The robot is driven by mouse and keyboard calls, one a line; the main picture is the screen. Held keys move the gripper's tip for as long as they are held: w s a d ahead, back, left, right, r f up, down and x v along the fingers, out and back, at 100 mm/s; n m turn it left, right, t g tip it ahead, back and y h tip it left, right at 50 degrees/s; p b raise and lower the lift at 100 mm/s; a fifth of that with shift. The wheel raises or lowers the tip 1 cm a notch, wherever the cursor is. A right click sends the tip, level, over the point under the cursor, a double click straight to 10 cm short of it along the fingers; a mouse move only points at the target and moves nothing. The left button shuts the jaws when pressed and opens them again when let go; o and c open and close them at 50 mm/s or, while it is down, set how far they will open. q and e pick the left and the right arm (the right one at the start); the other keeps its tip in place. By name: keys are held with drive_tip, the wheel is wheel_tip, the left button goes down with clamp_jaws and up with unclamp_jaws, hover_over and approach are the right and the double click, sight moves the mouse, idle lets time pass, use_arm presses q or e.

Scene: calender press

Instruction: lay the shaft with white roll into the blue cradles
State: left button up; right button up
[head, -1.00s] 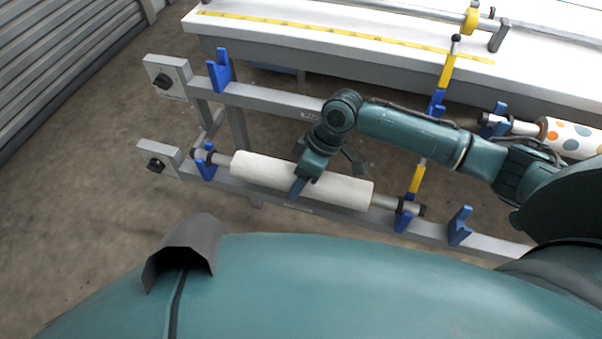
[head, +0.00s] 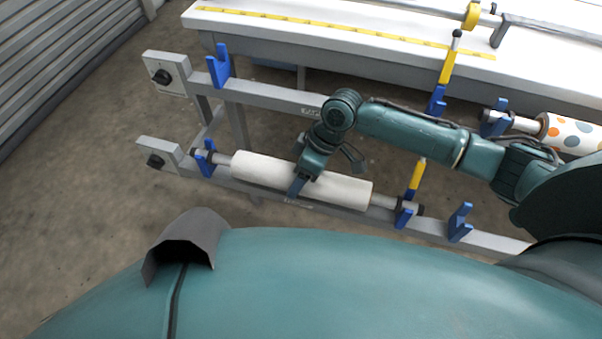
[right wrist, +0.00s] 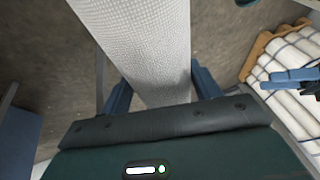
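The white roll (head: 345,188) on its grey shaft (head: 382,201) lies along the lower front rail in the head view. It also fills the middle of the right wrist view (right wrist: 147,40). My right gripper (head: 297,186) straddles the roll near its middle, with a finger at each side (right wrist: 165,92), and looks closed on it. The shaft's ends overlap the left blue cradle (head: 205,168) and a right blue cradle (head: 403,219). Whether the shaft touches the cradles or hangs above them I cannot tell. My left gripper is not in view.
A yellow lever (head: 415,177) stands by the right cradle, and another blue cradle (head: 460,222) is further right. The upper rail (head: 275,97) has its own cradle (head: 218,68). A spotted roll (head: 572,134) lies at right. A white table (head: 330,30) stands behind.

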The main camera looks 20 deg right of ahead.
drive_tip(key=o, duration=0.4)
drive_tip(key=shift+f, duration=0.1)
drive_tip(key=shift+d, duration=0.1)
drive_tip(key=p+v, duration=0.1)
drive_tip(key=v, duration=1.2)
